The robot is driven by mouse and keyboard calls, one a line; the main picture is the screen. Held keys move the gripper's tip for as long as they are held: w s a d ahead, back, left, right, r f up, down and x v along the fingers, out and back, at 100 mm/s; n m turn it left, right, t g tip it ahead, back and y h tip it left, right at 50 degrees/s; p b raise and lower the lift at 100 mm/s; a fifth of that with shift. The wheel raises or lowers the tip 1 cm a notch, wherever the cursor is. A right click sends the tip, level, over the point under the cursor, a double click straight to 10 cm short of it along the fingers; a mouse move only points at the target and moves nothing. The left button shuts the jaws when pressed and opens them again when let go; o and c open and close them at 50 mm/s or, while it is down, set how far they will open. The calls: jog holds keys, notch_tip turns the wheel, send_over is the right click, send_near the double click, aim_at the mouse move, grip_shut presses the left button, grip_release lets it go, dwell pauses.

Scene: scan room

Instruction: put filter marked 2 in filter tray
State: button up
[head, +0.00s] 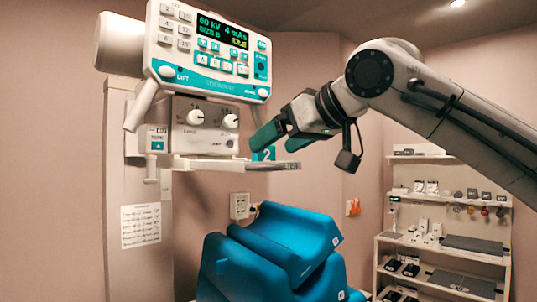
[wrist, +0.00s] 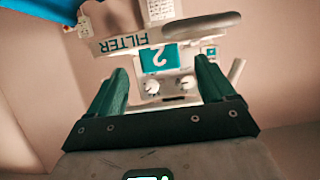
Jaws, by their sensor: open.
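The filter marked 2 (head: 264,154) is a small teal plate with a white 2, upright at the right part of the pale filter tray (head: 225,164) under the machine head. In the wrist view the filter (wrist: 154,60) shows upside down between my fingers, with visible gaps at both sides. The tray (wrist: 185,34) there carries the word FILTER. My gripper (head: 275,145) is open just above the tray's right end, its green fingers apart; they also show in the wrist view (wrist: 160,75). Whether the filter is fully seated is unclear.
The machine's control panel (head: 210,50) and knob box (head: 205,125) stand close left of my gripper. A blue padded chair (head: 285,245) is below. Shelves (head: 445,250) with small items stand at the right.

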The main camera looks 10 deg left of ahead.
jog(key=b+v, duration=0.1)
jog(key=v, duration=0.7)
